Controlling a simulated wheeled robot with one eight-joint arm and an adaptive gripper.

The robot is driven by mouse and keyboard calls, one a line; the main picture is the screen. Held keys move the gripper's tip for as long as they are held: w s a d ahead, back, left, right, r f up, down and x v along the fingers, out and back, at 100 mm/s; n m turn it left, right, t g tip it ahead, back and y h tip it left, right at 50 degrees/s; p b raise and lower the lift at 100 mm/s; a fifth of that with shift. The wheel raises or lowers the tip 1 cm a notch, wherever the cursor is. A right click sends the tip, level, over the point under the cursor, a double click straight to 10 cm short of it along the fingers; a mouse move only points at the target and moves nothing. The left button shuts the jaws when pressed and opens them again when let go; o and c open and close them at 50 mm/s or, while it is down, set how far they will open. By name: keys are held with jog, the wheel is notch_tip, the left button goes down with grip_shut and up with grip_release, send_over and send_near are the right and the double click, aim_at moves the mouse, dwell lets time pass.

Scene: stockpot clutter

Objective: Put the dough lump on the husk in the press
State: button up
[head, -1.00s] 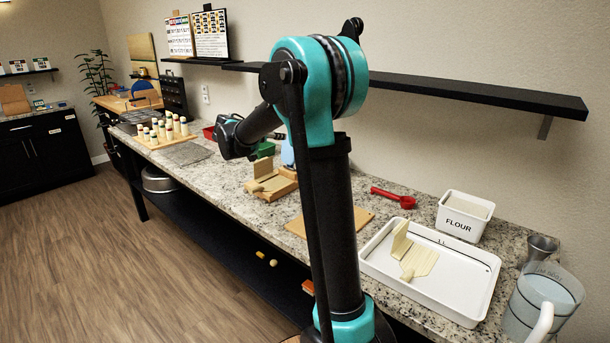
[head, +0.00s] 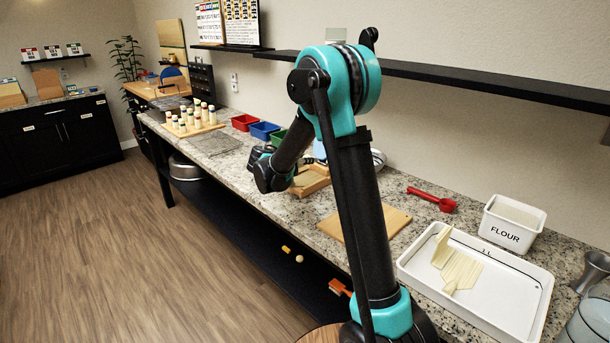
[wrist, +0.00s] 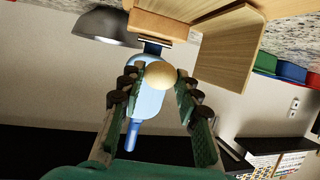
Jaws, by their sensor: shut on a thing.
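The dough lump (wrist: 161,75) is a small pale ball between the fingertips of my gripper (wrist: 163,85) in the wrist view. The gripper is shut on it and holds it clear of other surfaces. In the head view my gripper (head: 268,172) hangs just left of the wooden press (head: 312,182), which it partly covers. Wooden parts of the press (wrist: 235,45) also show beyond the fingertips in the wrist view. I cannot make out the husk in the press. Several pale husks (head: 460,272) lie in the white tray (head: 520,305).
A light blue object (wrist: 147,95) shows behind the fingers in the wrist view. Red (head: 244,122), blue (head: 264,130) and green bins stand by the wall. A wooden board (head: 375,225), red scoop (head: 432,199) and flour tub (head: 512,225) are right of the press.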

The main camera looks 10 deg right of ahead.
aim_at(304, 180)
jog(key=shift+f, duration=3.15)
jog(key=shift+f, duration=0.1)
jog(key=o, duration=1.1)
jog(key=shift+s+a, duration=0.1)
jog(key=v, duration=1.2)
